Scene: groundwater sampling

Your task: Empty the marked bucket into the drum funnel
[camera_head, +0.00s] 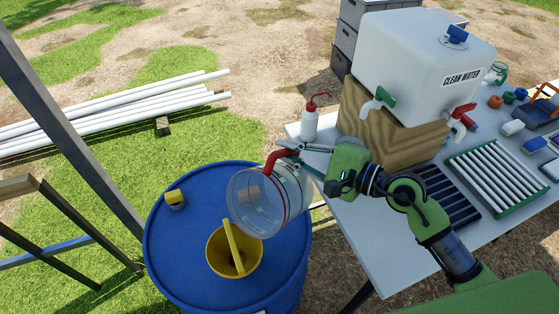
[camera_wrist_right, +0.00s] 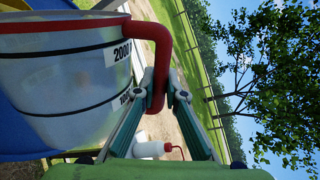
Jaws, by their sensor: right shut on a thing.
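The marked bucket (camera_head: 258,200) is clear, with dark graduation lines and a red handle. It is tipped on its side above the blue drum (camera_head: 185,255), its mouth toward the lower left. The yellow funnel (camera_head: 238,262) sits on the drum top just below and left of the bucket, with a yellow bar across its mouth. My right gripper (camera_head: 291,152) is shut on the red handle. The wrist view shows the fingers (camera_wrist_right: 163,88) around the handle and the bucket wall (camera_wrist_right: 65,85) with printed marks. I cannot tell whether liquid is flowing. My left gripper is out of view.
The white table (camera_head: 365,235) on the right holds a red-nozzled wash bottle (camera_head: 310,122), a clean water tank (camera_head: 415,60) on a wooden block, and racks (camera_head: 500,175).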

